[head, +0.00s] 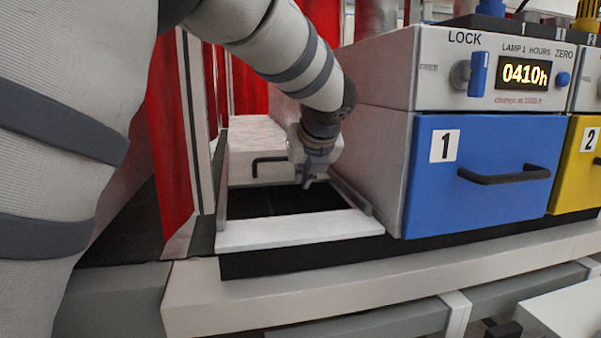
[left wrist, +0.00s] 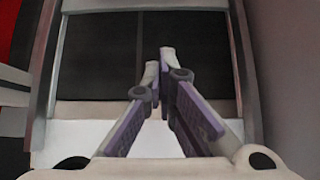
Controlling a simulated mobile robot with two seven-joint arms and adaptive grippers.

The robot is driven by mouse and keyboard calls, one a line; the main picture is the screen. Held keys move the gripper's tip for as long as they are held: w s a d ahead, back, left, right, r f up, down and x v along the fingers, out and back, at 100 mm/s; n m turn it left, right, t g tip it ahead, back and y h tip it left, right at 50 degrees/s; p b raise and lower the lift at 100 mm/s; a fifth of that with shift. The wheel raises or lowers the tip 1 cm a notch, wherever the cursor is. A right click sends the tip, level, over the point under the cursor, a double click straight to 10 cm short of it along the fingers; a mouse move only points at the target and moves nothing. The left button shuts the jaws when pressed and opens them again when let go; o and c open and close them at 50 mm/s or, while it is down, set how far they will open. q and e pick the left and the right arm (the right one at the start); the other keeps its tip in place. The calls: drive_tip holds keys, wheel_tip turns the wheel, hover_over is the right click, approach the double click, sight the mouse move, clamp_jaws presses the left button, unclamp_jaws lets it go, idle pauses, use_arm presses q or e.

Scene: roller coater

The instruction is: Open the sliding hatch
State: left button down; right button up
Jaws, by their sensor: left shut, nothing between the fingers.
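The sliding hatch (head: 262,140) is a pale panel with a black bar handle (head: 270,160) on its front, at the back of a framed bay in the head view. In front of it lies a dark open area (head: 275,203), which also fills the middle of the left wrist view (left wrist: 95,60). My left gripper (head: 308,183) points down over this dark area, just right of the handle and apart from it. In the left wrist view its fingers (left wrist: 158,62) are closed together with nothing between them. My right gripper is not in view.
A pale sill (head: 300,231) borders the dark area in front. Right of it stands a machine with a blue drawer (head: 480,170) marked 1, a yellow drawer (head: 588,165) marked 2, and a blue lock knob (head: 478,74). A red curtain (head: 172,130) hangs at left.

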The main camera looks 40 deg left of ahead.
sight(294, 183)
use_arm(q)
drive_tip(key=shift+w+a+f, duration=0.85)
drive_tip(key=shift+w+a, duration=0.15)
drive_tip(key=shift+a, duration=0.15)
drive_tip(key=shift+w+a+f, duration=0.9)
drive_tip(key=shift+w+a, duration=0.1)
drive_tip(key=shift+a, duration=0.2)
drive_tip(key=shift+w+a+f, duration=0.85)
drive_tip(key=shift+w+a, duration=0.15)
drive_tip(key=shift+a, duration=0.15)
drive_tip(key=shift+b, duration=0.3)
